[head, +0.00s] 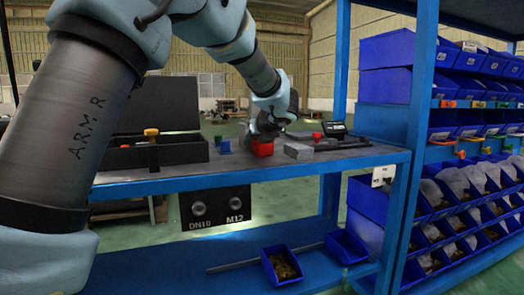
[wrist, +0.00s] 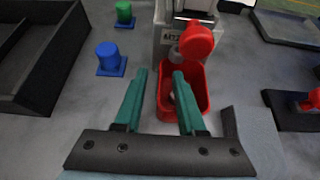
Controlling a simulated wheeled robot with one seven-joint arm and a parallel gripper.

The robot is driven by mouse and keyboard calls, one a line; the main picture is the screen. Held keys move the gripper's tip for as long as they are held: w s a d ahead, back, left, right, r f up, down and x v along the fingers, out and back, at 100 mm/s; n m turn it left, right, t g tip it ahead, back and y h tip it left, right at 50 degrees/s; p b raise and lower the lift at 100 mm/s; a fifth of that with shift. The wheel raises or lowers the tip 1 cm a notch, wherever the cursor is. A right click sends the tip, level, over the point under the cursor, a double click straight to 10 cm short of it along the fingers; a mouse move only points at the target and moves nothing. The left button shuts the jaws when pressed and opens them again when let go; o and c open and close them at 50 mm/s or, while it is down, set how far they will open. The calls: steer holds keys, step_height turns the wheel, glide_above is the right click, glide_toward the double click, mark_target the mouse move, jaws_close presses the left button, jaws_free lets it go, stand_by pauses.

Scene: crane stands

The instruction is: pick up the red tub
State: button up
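The red tub (head: 262,148) stands on the grey bench top in the head view, under my gripper (head: 268,128). In the wrist view the tub (wrist: 203,88) is open-topped, with something pale inside that I cannot make out. My gripper (wrist: 160,76) has its two teal fingers apart. The left finger is outside the tub's left wall, and the right finger overlaps the tub's opening, so the wall shows between them. I cannot tell whether either finger touches it.
A blue peg on a base (wrist: 110,58) and a green one (wrist: 124,14) stand left of the tub, near a black open box (wrist: 40,55). A grey block with lettering (wrist: 172,40) and a red round knob (wrist: 197,42) are close behind. Blue shelf bins (head: 385,50) rise at right.

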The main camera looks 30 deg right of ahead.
steer(key=shift+w+f, duration=0.15)
steer(key=shift+w, duration=0.2)
jaws_close()
stand_by(1.2)
